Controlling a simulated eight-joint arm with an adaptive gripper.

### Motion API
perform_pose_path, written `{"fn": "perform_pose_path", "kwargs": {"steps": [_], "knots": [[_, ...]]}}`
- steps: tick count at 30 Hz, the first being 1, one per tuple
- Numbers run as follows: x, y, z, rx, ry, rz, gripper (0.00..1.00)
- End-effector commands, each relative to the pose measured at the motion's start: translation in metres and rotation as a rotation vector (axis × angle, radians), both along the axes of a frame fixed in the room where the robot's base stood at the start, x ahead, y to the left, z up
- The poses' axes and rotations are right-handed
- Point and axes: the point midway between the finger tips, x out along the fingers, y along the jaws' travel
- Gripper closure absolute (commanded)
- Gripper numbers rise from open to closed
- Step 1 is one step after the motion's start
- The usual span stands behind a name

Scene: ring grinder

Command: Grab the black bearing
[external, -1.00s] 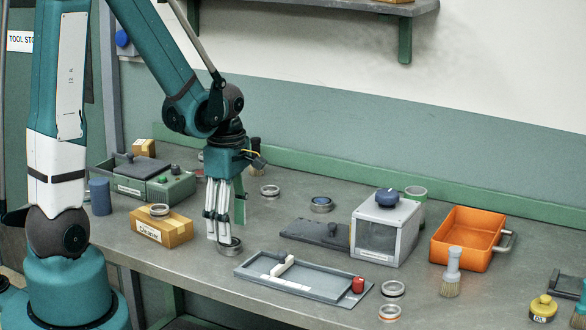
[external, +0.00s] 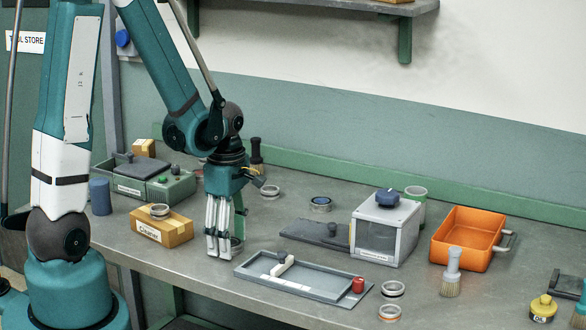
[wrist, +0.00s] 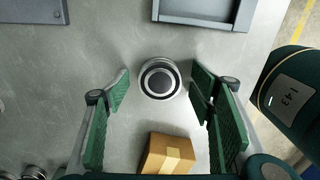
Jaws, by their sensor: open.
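A round bearing with a silver outer rim and a black ring inside (wrist: 161,78) lies flat on the bench. In the wrist view it sits between and slightly ahead of my fingertips, with gaps on both sides. In the external view the bearing (external: 237,243) is mostly hidden behind my fingers, with only its right side showing. My gripper (wrist: 160,90) is open and empty, its green pads spread to either side. In the external view my gripper (external: 222,255) points down, with its fingertips low near the bench surface.
A shallow grey tray (external: 330,292) lies to the right of my gripper. A cardboard box (external: 160,232) with a ring on top stands to the left. Other rings (external: 270,191) (external: 320,204) lie farther back. A grey-white machine (external: 385,232) and orange bin (external: 463,240) stand farther right.

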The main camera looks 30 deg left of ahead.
Motion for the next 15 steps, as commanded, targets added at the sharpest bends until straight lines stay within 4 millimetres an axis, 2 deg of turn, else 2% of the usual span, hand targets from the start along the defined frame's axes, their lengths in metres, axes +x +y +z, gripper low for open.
{"fn": "perform_pose_path", "kwargs": {"steps": [4, 12, 15], "knots": [[0.0000, 0.0000, 0.0000, 0.000, 0.000, 0.000, 0.45], [0.0000, 0.0000, 0.0000, 0.000, 0.000, 0.000, 0.79], [-0.0001, 0.0000, 0.0001, 0.000, 0.000, 0.000, 0.79]]}}
